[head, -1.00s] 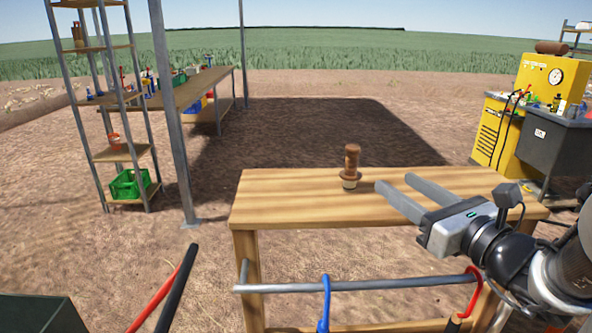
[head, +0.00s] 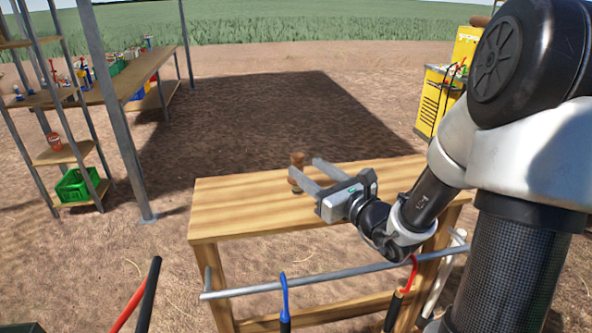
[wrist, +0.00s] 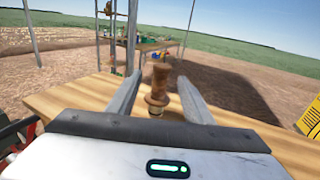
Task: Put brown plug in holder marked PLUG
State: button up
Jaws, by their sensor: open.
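The brown plug (head: 297,159) stands upright on the wooden table (head: 235,205), near its back edge. It has a flange low down and a paler base. In the wrist view the plug (wrist: 158,85) shows between the two fingers. My gripper (head: 304,166) is open, its fingers pointing at the plug from the front right; in the head view the near finger hides part of it. I cannot tell whether either finger touches it. No holder with a readable PLUG mark shows in these views.
A rail with hanging tools, one blue (head: 284,297) and one red (head: 411,272), runs along the table's front. A metal post (head: 118,130) and a shelf with a green crate (head: 78,184) stand left. A yellow machine (head: 436,100) is at the back right. The table's left part is clear.

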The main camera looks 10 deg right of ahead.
aim_at(301, 162)
jog(key=x, duration=0.5)
jog(key=shift+w+r, duration=0.1)
jog(key=shift+w, duration=0.35)
jog(key=shift+r, duration=0.1)
grip_shut()
